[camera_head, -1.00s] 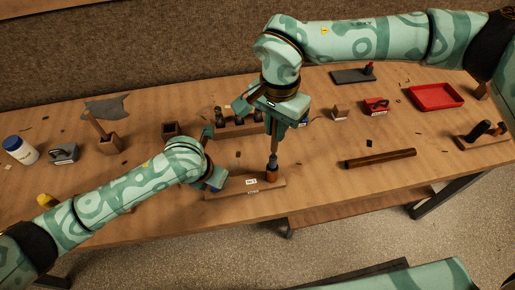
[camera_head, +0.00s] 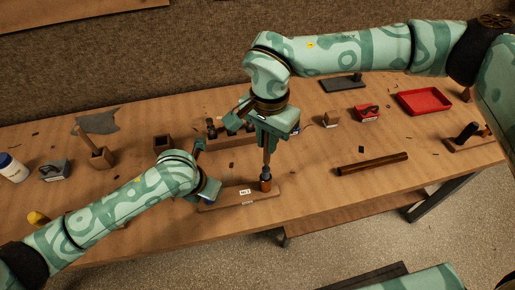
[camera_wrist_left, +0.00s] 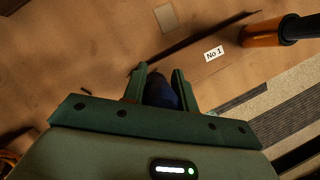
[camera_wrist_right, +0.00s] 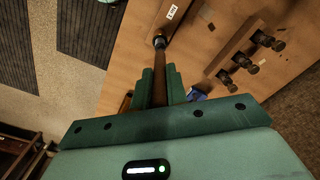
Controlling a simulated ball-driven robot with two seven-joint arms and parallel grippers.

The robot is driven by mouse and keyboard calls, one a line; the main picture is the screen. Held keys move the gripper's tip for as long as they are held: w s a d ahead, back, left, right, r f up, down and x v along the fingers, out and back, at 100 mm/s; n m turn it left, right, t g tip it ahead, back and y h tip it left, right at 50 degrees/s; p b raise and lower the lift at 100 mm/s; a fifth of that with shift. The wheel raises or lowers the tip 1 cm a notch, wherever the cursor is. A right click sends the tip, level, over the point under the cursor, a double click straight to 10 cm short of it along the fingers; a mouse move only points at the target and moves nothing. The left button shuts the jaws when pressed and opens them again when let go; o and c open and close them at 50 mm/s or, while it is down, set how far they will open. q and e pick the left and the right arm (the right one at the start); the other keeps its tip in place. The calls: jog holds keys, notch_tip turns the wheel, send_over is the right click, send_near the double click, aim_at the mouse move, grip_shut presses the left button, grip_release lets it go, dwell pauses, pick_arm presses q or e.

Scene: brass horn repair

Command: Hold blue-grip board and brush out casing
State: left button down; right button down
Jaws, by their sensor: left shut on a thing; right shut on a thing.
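A wooden board (camera_head: 232,203) labelled No 1 lies at the front edge of the bench, with a copper-coloured casing (camera_head: 265,186) upright near its right end. My left gripper (camera_wrist_left: 160,88) is shut on the board's dark blue grip (camera_wrist_left: 161,94), mostly hidden between the fingers. In the left wrist view the casing (camera_wrist_left: 262,34) is beyond the label. My right gripper (camera_wrist_right: 159,82) is above the casing and shut on the brush's brown handle (camera_wrist_right: 160,62). The brush (camera_head: 267,157) points down, its dark collar at the casing's mouth. Its bristles are hidden.
Behind the board stands a wooden rack (camera_wrist_right: 232,58) with several dark pieces. A brown bar (camera_head: 372,163) lies to the right, with a red tray (camera_head: 424,101) behind it.

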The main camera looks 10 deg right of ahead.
aim_at(266, 162)
jog(key=shift+f, duration=2.1)
jog(key=shift+r, duration=2.45)
jog(key=shift+r, duration=2.5)
pick_arm(q)
jog(key=c, duration=1)
grip_release()
